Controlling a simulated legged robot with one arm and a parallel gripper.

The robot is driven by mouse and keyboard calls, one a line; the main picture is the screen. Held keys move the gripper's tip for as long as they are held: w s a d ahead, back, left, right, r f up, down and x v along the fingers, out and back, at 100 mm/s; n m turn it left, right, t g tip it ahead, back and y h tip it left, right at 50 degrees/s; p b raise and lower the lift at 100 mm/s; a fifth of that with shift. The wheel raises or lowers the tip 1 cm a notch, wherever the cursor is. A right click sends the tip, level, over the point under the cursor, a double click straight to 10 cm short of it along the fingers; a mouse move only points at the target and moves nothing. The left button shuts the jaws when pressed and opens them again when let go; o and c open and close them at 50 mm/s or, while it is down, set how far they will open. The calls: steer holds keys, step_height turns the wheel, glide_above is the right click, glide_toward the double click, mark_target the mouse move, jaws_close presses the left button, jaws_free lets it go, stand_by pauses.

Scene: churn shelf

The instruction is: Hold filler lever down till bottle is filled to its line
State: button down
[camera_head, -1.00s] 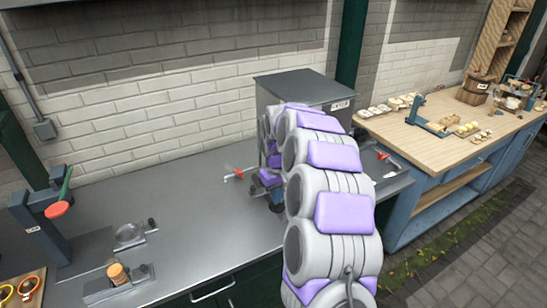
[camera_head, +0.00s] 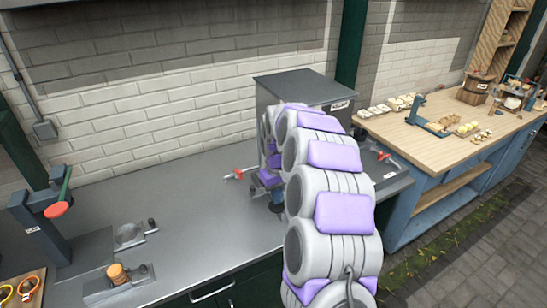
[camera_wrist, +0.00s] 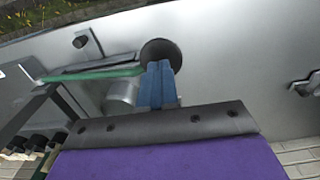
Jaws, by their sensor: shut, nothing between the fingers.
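The labelled grey steel box of the filler (camera_head: 305,88) stands at the back of the counter, with my arm in front of it. In the wrist view my gripper (camera_wrist: 158,78) is shut, its blue fingers together with nothing between them. A green bar (camera_wrist: 90,73), possibly the filler lever, runs in from the left and ends close to the fingers; I cannot tell whether they touch. A dark round disc (camera_wrist: 161,55) lies just beyond the fingertips. A silver cylinder (camera_wrist: 122,97) is beside them. I cannot make out the bottle or its fill line.
Red-handled taps stand left (camera_head: 238,174) and right (camera_head: 384,157) of my arm. A press with a green lever and red knob (camera_head: 57,209) stands at the counter's left. A wooden bench (camera_head: 445,115) with small goods is at right. The counter's left middle is clear (camera_head: 190,220).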

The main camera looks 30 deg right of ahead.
mark_target(276, 207)
steer(key=shift+f, duration=0.15)
steer(key=shift+f, duration=1.65)
steer(key=shift+a+f, duration=0.15)
steer(key=shift+f, duration=0.6)
